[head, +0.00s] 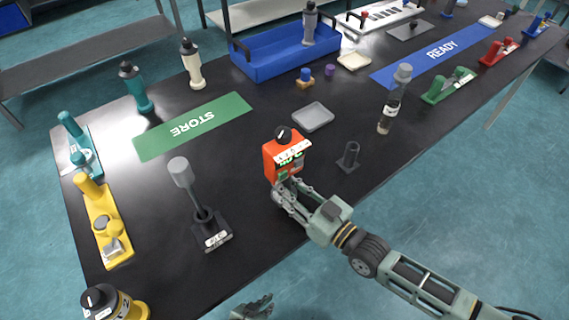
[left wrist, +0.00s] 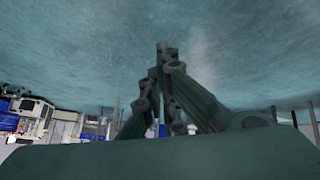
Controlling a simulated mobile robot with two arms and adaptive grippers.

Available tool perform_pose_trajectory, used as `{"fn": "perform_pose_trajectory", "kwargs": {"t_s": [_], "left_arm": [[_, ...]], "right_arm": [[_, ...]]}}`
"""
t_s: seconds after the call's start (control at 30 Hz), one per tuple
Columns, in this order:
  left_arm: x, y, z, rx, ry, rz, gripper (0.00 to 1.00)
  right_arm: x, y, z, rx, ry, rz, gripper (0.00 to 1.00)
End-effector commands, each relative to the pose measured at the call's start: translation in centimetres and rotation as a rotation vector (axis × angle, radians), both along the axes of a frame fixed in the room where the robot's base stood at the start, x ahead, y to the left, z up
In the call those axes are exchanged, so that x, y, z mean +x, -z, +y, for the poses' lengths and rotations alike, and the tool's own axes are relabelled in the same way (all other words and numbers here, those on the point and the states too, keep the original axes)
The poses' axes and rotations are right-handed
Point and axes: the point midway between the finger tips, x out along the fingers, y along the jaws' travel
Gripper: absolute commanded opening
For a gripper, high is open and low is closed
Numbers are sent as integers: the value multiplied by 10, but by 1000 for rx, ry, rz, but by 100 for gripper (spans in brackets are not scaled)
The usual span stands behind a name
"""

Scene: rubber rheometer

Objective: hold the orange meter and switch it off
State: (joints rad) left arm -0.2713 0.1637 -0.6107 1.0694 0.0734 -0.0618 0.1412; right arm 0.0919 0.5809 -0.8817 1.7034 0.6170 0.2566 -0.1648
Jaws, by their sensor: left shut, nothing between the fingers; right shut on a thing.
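The orange meter (head: 270,160) is near the front edge of the black table, with a black knob on its top and a pale and green face. My right gripper (head: 285,192) is shut on the lower part of the meter and hides some of it. The meter looks upright; I cannot tell whether it touches the table. My left gripper (head: 262,305) is at the bottom of the head view, below and apart from the meter, off the table's front edge. In the left wrist view its fingers (left wrist: 163,48) are shut and empty.
A black stand with a grey-headed tool (head: 182,175) is left of the meter. A small black holder (head: 348,157) and a grey tray (head: 313,117) are right and behind. A black-and-yellow knobbed device (head: 120,306) is at lower left. The green STORE mat (head: 155,143) is mostly clear.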

Motion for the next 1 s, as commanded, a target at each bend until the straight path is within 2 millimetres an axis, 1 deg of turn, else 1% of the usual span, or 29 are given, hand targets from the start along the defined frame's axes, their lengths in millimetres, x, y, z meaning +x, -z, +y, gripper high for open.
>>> {"fn": "perform_pose_trajectory", "kwargs": {"t_s": [0.03,0.13,0.23,0.3,0.37,0.4,0.47,0.5,0.57,0.6,0.67,0.7,0.77,0.8,0.87,0.9,0.93,0.97,1.0], "left_arm": [[7,-17,-20,-43,22,-33,0],[13,-48,-58,-129,60,-86,0],[14,-83,-95,-219,99,-130,0],[11,-108,-119,-286,125,-156,0],[7,-130,-139,-342,145,-175,0],[3,-145,-152,-381,161,-187,0],[-4,-168,-170,-439,183,-202,0],[-9,-183,-181,-480,197,-210,0],[-19,-207,-198,-541,217,-219,0],[-26,-223,-207,-580,231,-223,0],[-37,-247,-221,-642,250,-228,0],[-45,-263,-229,-683,264,-229,0],[-59,-288,-241,-746,284,-229,0],[-67,-304,-247,-789,294,-228,0],[-81,-330,-255,-855,309,-221,0],[-88,-348,-260,-908,306,-211,0],[-93,-362,-263,-953,297,-199,0],[-94,-377,-265,-1006,277,-184,0],[-90,-397,-266,-1092,222,-151,0]], "right_arm": [[0,1,0,-2,0,2,0],[0,1,0,-2,0,2,0],[0,1,0,-2,0,2,0],[0,1,0,-2,0,2,0],[0,1,0,-2,0,2,0],[0,1,0,-2,0,2,0],[0,1,0,-2,0,2,0],[0,1,0,-2,0,2,0],[0,1,0,-2,0,2,0],[0,1,0,-2,0,2,0],[0,1,0,-2,0,2,0],[0,1,0,-2,0,2,0],[0,1,0,-2,0,2,0],[0,1,0,-2,0,2,0],[0,1,0,-2,0,2,0],[0,1,0,-2,0,2,0],[0,1,0,-2,0,2,0],[0,1,0,-2,0,2,0],[0,1,0,-2,0,2,0]]}}
